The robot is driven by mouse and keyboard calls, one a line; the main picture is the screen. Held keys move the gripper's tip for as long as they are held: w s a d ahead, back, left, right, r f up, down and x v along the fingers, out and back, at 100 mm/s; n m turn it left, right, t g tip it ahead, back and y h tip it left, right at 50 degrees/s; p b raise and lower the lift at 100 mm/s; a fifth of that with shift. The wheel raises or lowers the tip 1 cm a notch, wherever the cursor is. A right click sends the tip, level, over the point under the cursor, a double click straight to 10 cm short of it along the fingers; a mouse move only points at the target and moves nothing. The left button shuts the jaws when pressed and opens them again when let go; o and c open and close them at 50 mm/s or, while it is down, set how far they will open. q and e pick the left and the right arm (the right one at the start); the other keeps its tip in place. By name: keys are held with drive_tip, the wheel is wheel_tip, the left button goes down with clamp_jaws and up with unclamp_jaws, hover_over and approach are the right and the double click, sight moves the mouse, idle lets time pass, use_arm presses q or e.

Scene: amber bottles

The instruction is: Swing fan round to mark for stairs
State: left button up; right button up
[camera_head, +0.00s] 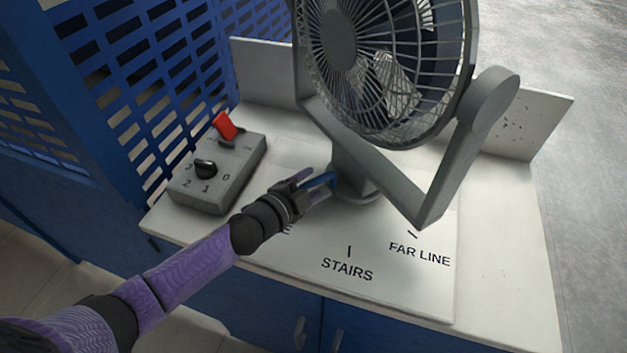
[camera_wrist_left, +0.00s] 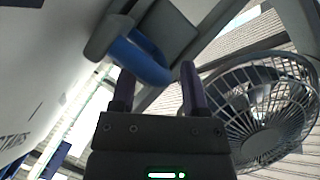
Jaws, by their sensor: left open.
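The grey fan (camera_head: 340,40) stands on a round base (camera_head: 358,192) on a white panel. A blue tab (camera_head: 325,180) juts left from the foot of its post. It also shows in the left wrist view (camera_wrist_left: 142,62), just ahead of the fingertips. The STAIRS mark (camera_head: 348,252) is a short line with its word in front of the base. The FAR LINE mark (camera_head: 413,235) is to its right. My left gripper (camera_head: 318,184) is open, with its fingers at the blue tab; contact cannot be told. It partly covers a third label, at left.
A grey control box (camera_head: 216,178) with a red switch (camera_head: 224,125) and a black knob (camera_head: 205,167) stands left of the fan. A blue slatted wall (camera_head: 150,70) rises behind it. The white top (camera_head: 500,260) is clear at right.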

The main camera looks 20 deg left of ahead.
use_arm(q)
drive_tip(key=shift+x, duration=0.85)
clamp_jaws()
idle(0.8)
